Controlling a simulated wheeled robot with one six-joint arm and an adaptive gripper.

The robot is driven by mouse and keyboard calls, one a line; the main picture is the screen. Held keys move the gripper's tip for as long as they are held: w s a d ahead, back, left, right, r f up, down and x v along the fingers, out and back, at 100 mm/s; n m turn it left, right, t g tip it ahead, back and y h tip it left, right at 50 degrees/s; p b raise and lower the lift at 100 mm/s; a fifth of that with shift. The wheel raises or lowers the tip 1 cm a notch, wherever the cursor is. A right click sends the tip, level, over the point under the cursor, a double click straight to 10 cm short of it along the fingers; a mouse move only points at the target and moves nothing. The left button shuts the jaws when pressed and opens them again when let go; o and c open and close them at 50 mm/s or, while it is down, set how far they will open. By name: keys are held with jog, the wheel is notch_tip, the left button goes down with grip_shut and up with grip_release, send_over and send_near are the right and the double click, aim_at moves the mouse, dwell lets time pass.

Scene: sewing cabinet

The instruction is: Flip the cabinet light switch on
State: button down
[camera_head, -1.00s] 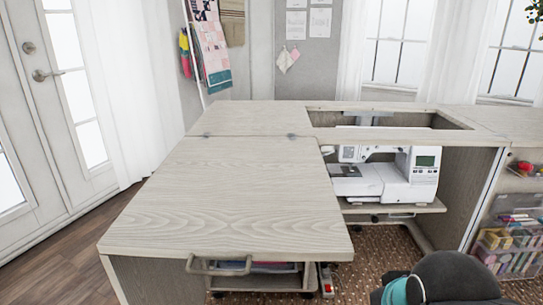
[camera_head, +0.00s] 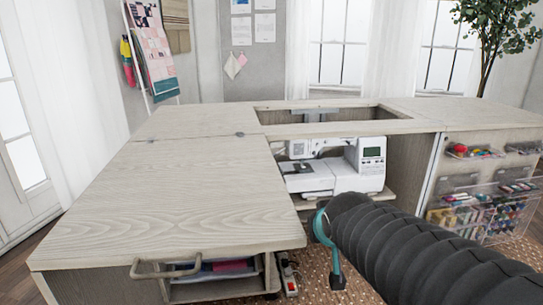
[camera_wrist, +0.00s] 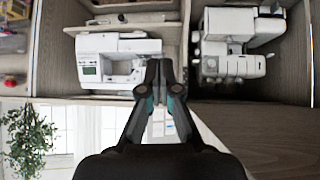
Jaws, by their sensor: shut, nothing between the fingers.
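The sewing cabinet (camera_head: 190,190) has a pale wood top and an open bay with a white sewing machine (camera_head: 340,172). A small white strip with a red part (camera_head: 289,280) stands low beside the cabinet's drawer unit; I cannot tell whether it is the light switch. No switch is clear in the wrist view. My gripper (camera_wrist: 160,88) is shut and empty in the wrist view, its tips pointing towards the cabinet bays, between the sewing machine (camera_wrist: 108,60) and a second white machine (camera_wrist: 238,48).
A handle (camera_head: 160,270) sticks out at the cabinet's front left. A patterned rug (camera_head: 325,268) lies in front of the bay. The wrist view appears upside down.

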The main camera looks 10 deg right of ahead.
aim_at(272, 146)
jog(key=w+r+n+t+y+b, duration=0.1)
jog(key=w+t, duration=0.3)
jog(key=w, duration=0.7)
jog(key=w+a+r+n+t+y+b, duration=0.1)
jog(key=w+r+t+y+b, duration=0.1)
jog(key=w, duration=0.9)
jog(key=shift+w+a+r+t+b, duration=0.25)
jog(key=shift+r+t+b, duration=0.25)
jog(key=shift+t, duration=0.7)
jog(key=w, duration=0.4)
jog(key=w+a, duration=0.1)
jog(key=w, duration=0.8)
jog(key=shift+w+a, duration=0.3)
jog(key=shift+w, duration=0.1)
jog(key=shift+w, duration=0.1)
